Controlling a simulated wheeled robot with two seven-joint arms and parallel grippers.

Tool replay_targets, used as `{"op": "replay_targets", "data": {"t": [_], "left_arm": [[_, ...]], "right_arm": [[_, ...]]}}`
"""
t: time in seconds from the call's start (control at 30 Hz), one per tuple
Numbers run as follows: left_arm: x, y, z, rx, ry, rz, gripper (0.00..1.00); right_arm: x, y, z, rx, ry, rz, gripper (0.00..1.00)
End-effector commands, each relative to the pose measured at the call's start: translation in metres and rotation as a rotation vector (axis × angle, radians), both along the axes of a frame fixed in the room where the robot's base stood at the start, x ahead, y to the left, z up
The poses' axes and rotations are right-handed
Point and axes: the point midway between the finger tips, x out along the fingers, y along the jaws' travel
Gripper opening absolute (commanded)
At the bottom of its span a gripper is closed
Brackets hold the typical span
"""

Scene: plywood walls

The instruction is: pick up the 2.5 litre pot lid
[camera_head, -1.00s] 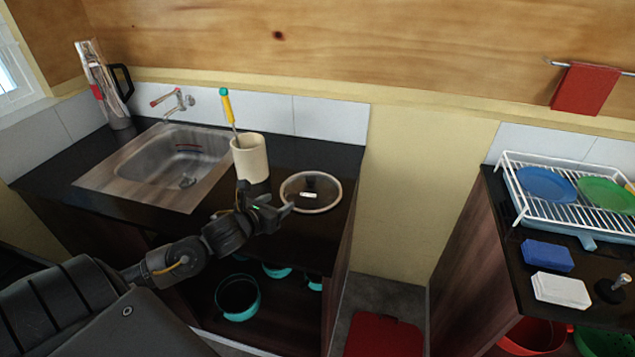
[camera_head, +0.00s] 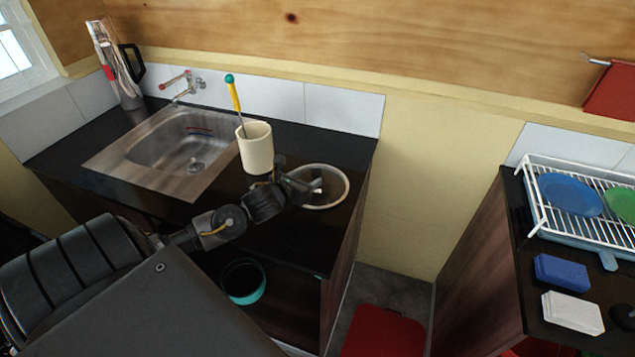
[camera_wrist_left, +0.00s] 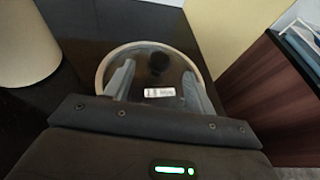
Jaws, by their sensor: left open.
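The pot lid (camera_head: 333,196) is round, with a clear glass top and a pale rim, and lies on the black counter right of the cream pot. It also shows in the left wrist view (camera_wrist_left: 103,72), with a dark knob (camera_wrist_left: 158,62) and a white label (camera_wrist_left: 159,92). My left gripper (camera_head: 312,184) is over the near left part of the lid. In the left wrist view its two fingers (camera_wrist_left: 157,84) are spread apart, with the knob a little beyond and between them. Whether the fingers touch the lid cannot be told. My right gripper is not in view.
A cream utensil pot (camera_head: 256,150) with a yellow-handled tool stands close left of the lid. The sink (camera_head: 172,150) lies farther left. A teal pot (camera_head: 244,283) sits on the shelf below. A dish rack (camera_head: 540,205) stands on the right counter.

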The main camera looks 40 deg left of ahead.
Motion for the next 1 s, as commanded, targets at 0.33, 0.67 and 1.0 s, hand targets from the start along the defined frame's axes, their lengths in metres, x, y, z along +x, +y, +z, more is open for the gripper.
{"op": "replay_targets", "data": {"t": [0.33,0.67,1.0], "left_arm": [[0.026,0.002,-0.006,-0.004,0.0,0.001,0.55],[0.05,0.005,-0.019,-0.001,0.0,-0.002,0.55],[0.049,0.005,-0.019,0.0,0.0,-0.002,0.33]], "right_arm": [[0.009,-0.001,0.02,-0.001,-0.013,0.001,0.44],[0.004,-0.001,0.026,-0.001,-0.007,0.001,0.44],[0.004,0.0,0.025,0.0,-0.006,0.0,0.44]]}}
